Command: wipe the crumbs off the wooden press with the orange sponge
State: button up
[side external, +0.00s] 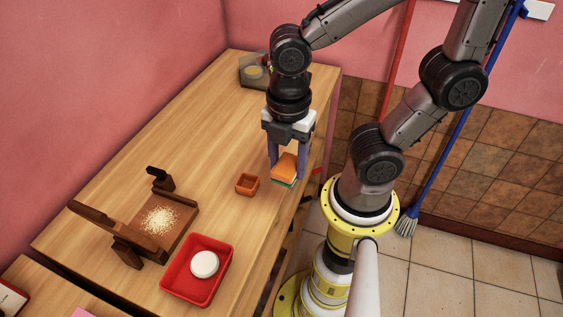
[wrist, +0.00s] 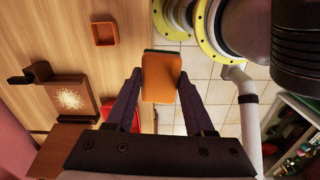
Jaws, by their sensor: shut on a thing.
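The orange sponge (side external: 286,166), with a dark green underside, is between the fingers of my gripper (side external: 288,170). My gripper is shut on it near the table's right edge. In the wrist view the sponge (wrist: 162,88) sits between both fingertips (wrist: 161,74). Whether it touches the table is hard to tell. The wooden press (side external: 181,232) stands at the lower left, its dark brown arm raised to the left. A pale heap of crumbs (side external: 159,220) lies on its flat board. The press (wrist: 88,117) and crumbs (wrist: 71,98) also show at left in the wrist view, apart from my gripper.
A small orange box (side external: 247,184) stands between sponge and press. A red tray (side external: 180,283) holding a white round thing (side external: 204,264) is in front of the press. A grey container (side external: 250,75) stands at the far end. The table's middle (side external: 195,140) is clear.

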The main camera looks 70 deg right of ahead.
jog(key=o, duration=0.6)
jog(key=c, duration=0.5)
